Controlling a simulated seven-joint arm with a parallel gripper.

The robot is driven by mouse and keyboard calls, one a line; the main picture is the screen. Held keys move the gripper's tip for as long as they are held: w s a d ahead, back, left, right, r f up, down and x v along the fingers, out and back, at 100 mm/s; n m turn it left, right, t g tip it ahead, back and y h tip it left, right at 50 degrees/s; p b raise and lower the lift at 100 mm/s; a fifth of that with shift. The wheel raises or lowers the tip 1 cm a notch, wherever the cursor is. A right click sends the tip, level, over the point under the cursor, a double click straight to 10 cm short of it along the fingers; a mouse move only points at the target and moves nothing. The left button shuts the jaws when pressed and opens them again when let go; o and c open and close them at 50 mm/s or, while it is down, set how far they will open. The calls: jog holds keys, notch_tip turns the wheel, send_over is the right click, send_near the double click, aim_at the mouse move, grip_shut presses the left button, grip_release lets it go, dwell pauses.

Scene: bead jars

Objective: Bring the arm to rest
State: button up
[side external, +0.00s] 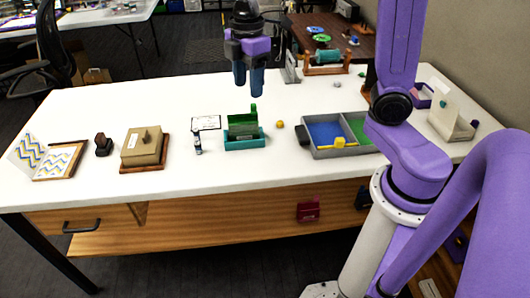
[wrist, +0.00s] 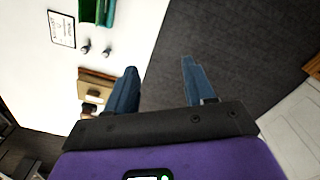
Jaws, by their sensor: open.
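My gripper (side external: 248,80) hangs high over the back part of the white table (side external: 90,120), with its blue fingers pointing down. In the wrist view my gripper (wrist: 164,88) has its two fingers spread apart with nothing between them. No object touches it. Part of my purple arm fills the right side of the side view and hides some of the table there.
On the table are a teal box with a green part (side external: 245,140), a compartment tray (side external: 318,154), a beige box (side external: 141,147), a small bottle (side external: 198,145), a card (side external: 206,122) and a patterned board (side external: 55,160). The back left of the table is clear.

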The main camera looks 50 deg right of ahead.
jog(key=s+f+m, duration=0.1)
jog(key=s+f, duration=0.2)
jog(key=s, duration=0.8)
jog(key=s+f+m, duration=0.1)
jog(key=s+f, duration=0.1)
jog(key=s, duration=0.9)
jog(key=shift+s+f, duration=0.3)
jog(key=shift+f, duration=0.1)
